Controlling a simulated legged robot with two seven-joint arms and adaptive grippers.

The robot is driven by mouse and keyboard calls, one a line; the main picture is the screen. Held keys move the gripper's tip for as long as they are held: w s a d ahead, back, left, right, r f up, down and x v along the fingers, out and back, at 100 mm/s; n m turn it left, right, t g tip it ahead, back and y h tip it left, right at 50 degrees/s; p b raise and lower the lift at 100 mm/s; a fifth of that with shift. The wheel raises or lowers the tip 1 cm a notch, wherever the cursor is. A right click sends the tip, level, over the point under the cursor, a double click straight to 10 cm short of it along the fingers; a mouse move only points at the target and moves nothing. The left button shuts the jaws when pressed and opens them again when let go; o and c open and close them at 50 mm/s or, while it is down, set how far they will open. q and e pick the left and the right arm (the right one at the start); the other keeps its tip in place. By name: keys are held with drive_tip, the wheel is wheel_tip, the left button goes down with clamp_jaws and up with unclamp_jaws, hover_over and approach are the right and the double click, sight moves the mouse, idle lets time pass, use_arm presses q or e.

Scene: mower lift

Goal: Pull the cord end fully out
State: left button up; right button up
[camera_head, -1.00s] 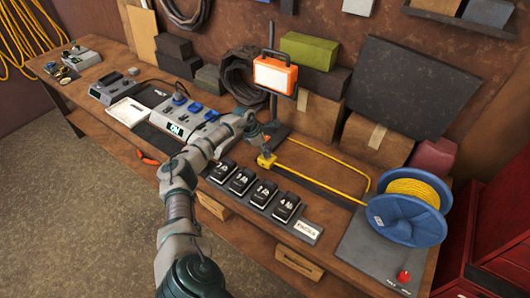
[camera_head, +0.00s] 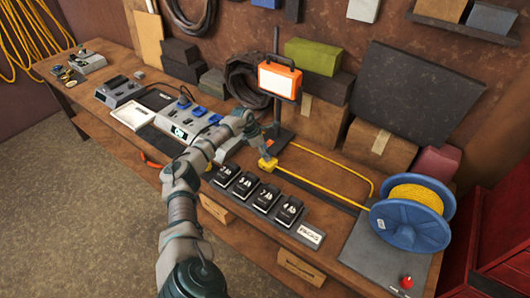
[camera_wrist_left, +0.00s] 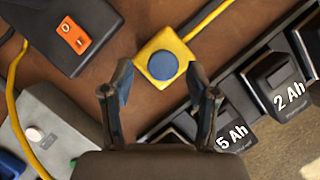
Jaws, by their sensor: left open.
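The cord end is a yellow block (camera_head: 268,164) at the end of the yellow cord (camera_head: 320,188) on the bench. In the left wrist view the yellow block (camera_wrist_left: 164,62) has a round blue knob (camera_wrist_left: 163,65) on top. My left gripper (camera_head: 262,153) is over the block. In the left wrist view its two fingers (camera_wrist_left: 160,92) are apart, with the block just beyond the tips and nothing between them. The cord runs right to a blue reel (camera_head: 410,218) wound with yellow cord. My right gripper is not in view.
A row of black batteries (camera_head: 245,185) lies along the front of the bench beside the block. A work light (camera_head: 278,78) stands behind the gripper. Grey chargers (camera_head: 185,125) are to the left. A red button (camera_head: 407,281) sits on the reel's base plate.

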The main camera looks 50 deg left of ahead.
use_arm(q)
drive_tip(key=v, duration=1.1)
drive_tip(key=shift+a, duration=0.2)
drive_tip(key=shift+a, duration=0.1)
